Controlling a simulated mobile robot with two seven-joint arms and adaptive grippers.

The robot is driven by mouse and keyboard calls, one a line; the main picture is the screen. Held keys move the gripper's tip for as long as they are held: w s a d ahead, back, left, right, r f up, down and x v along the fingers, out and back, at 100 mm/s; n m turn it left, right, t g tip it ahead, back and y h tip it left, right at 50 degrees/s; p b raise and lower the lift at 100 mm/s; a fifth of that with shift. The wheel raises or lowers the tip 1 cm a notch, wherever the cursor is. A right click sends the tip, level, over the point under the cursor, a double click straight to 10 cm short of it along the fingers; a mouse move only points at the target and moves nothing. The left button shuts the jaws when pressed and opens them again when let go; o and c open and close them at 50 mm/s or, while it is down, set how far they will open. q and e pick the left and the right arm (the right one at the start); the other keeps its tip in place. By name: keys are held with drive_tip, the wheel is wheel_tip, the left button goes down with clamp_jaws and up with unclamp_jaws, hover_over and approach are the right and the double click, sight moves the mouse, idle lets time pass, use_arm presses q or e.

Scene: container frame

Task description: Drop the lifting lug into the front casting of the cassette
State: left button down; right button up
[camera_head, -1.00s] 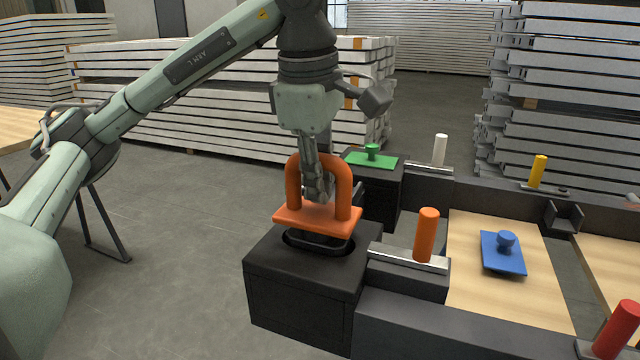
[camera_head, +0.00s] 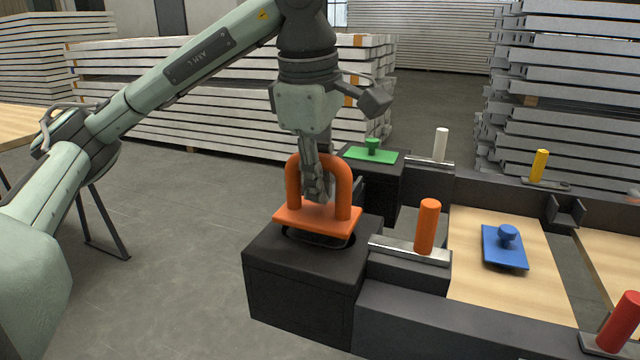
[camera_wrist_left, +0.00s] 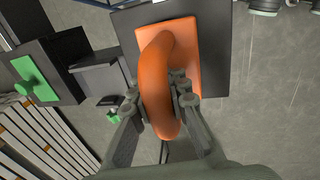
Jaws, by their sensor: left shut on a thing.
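The orange lifting lug (camera_head: 292,217), a flat plate with an arched handle, is above the near black casting (camera_head: 300,287) of the cassette frame. My left gripper (camera_head: 318,192) is shut on the lug's handle. The dark lower part of the lug sits at the oval opening in the casting's top; how deep it reaches is hidden. In the left wrist view my gripper fingers (camera_wrist_left: 160,106) close around the orange handle (camera_wrist_left: 152,66), and the orange plate (camera_wrist_left: 209,55) lies over the dark casting (camera_wrist_left: 240,70). My right gripper is not in view.
A green plate with a knob (camera_head: 372,155) sits on the farther corner block. Orange (camera_head: 427,228), white (camera_head: 440,146), yellow (camera_head: 539,166) and red (camera_head: 619,325) posts stand along the frame. A blue plate with a knob (camera_head: 505,247) lies on a wooden board (camera_head: 470,285). Open floor lies left.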

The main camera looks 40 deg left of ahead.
use_arm(q)
drive_tip(key=shift+f+b, duration=1.1)
drive_tip(key=shift+f, duration=0.15)
idle(1.1)
